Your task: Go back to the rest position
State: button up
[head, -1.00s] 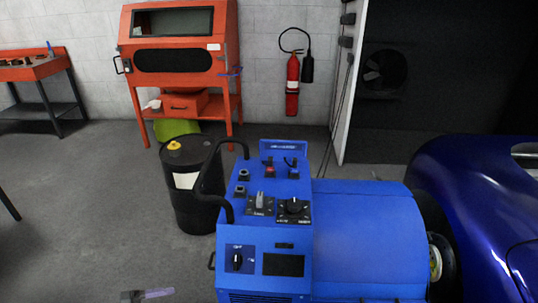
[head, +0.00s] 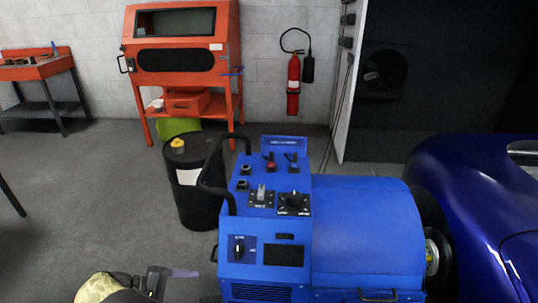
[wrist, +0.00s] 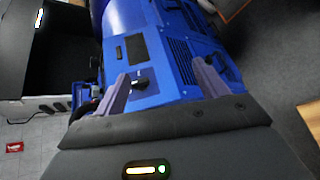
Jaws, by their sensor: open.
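My gripper (head: 176,272) is at the bottom of the head view, left of the blue dynamometer console (head: 230,262). In the wrist view my gripper (wrist: 160,90) shows two separate purple-grey fingers, open with nothing between them. The console (wrist: 165,62) appears beyond the fingers in that view, with a dark knob between them in the picture. In the head view the console has a sloped top with knobs and switches, a front dial (head: 239,246) and a dark screen (head: 283,255). I cannot see contact between my gripper and the console.
A black drum (head: 194,205) stands left of the console, near its black handle bar (head: 203,180). A dark blue car (head: 470,200) is on the right. An orange blasting cabinet (head: 180,85) stands at the back wall. The floor on the left is largely clear.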

jog(key=w+d+r+m+g+y, duration=0.1)
jog(key=w+d+r+g+y, duration=0.1)
jog(key=d, duration=0.5)
jog(key=w+d+r+m+g+y, duration=0.1)
jog(key=w+d+r+m+y, duration=0.15)
jog(key=d, duration=0.45)
jog(key=w+d+r+m+g+y, duration=0.1)
jog(key=w+d+r+g+y, duration=0.1)
jog(key=d, duration=0.4)
jog(key=s+d+r+m+t+y, duration=0.25)
jog(key=s+d, duration=0.35)
jog(key=d, duration=0.3)
jog(key=s+d+r+m+t+y, duration=0.1)
jog(key=s+d+r+m+y, duration=0.25)
jog(key=s+d, duration=0.4)
notch_tip(320, 180, up, 14)
jog(key=w+d+p, duration=0.1)
jog(key=w+p, duration=0.1)
jog(key=p, duration=1.2)
jog(key=shift+r, duration=0.25)
jog(key=shift+w+n, duration=0.15)
jog(key=shift+n, duration=0.1)
jog(key=shift+d, duration=0.1)
